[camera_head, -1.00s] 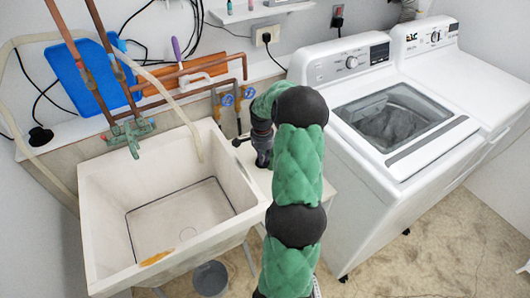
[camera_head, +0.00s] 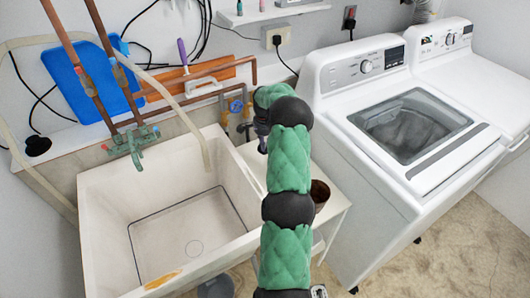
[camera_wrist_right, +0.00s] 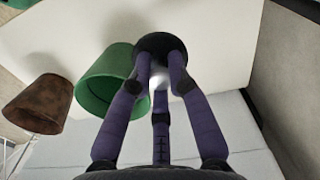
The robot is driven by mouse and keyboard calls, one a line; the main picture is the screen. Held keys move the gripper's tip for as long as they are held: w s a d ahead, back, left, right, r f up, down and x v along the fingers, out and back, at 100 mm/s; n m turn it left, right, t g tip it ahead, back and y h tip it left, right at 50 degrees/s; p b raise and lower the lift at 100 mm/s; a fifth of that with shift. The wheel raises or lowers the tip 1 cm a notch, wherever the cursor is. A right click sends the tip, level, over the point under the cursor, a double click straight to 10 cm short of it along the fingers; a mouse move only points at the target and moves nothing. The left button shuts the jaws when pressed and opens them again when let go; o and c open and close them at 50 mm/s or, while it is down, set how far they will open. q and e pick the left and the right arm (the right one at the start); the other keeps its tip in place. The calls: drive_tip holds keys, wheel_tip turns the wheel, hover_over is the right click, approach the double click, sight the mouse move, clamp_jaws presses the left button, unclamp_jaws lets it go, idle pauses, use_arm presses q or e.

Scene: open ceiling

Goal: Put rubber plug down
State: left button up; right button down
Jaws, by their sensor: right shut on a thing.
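The rubber plug (camera_wrist_right: 160,44) is a black round piece at the tips of my right gripper's purple fingers in the right wrist view. My right gripper (camera_wrist_right: 159,68) is shut on it. A pale surface lies behind the plug; I cannot tell whether the plug touches it. In the head view, my green and black right arm hides most of the right gripper (camera_head: 262,138), which is over the white side table (camera_head: 331,217) between sink and washer. I cannot make out the plug there. My left gripper is not in view.
A green pot (camera_wrist_right: 100,85) stands close beside the plug, with a brown pot (camera_wrist_right: 38,106) farther left. The brown pot also shows in the head view (camera_head: 320,190). The sink (camera_head: 165,225) is left of the table, the washing machine (camera_head: 390,150) right.

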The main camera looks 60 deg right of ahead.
drive_tip(key=d+f, duration=0.1)
drive_tip(key=f, duration=0.1)
drive_tip(key=w+d+f+b, duration=0.1)
drive_tip(key=d+f, duration=0.1)
drive_tip(key=w+d+f, duration=0.1)
drive_tip(key=f, duration=0.1)
drive_tip(key=shift+d+b, duration=0.15)
drive_tip(key=shift+b, duration=0.2)
wheel_tip(320, 180, down, 3)
drive_tip(key=shift+w+f+b, duration=0.1)
drive_tip(key=shift+b, duration=0.7)
drive_tip(key=c, duration=1.2)
unclamp_jaws()
drive_tip(key=shift+o, duration=0.2)
wheel_tip(320, 180, up, 12)
drive_tip(key=p, duration=0.4)
